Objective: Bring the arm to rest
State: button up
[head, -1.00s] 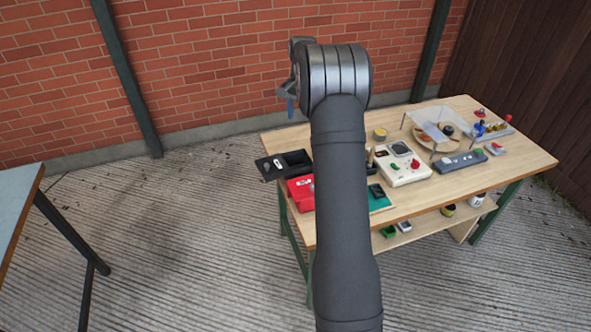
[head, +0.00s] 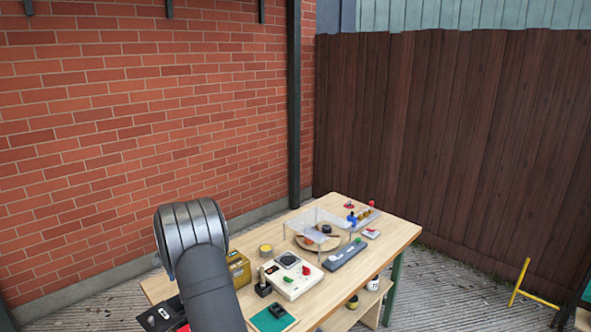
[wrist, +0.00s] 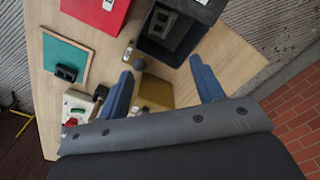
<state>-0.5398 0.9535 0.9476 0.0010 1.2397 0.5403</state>
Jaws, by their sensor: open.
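In the wrist view my gripper (wrist: 163,88) is open, with its two blue fingers spread apart above the wooden workbench (wrist: 228,60). Nothing is held between the fingers. A yellow-brown box (wrist: 155,92) shows below and between them. In the head view my arm rises at the lower left, in front of the workbench (head: 395,232), and the fingers are hidden there. The brass-coloured box (head: 238,268) stands just right of the arm.
The bench holds a cream control box (head: 291,277), a grey bar-shaped box (head: 345,254), a clear-covered turntable (head: 318,232) and a green mat (head: 272,318). A dark open box (wrist: 182,28) and a red case (wrist: 97,12) lie near my gripper. A brick wall (head: 150,110) stands behind.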

notch_tip(320, 180, down, 6)
jog(key=shift+f, duration=0.2)
dwell(0.4)
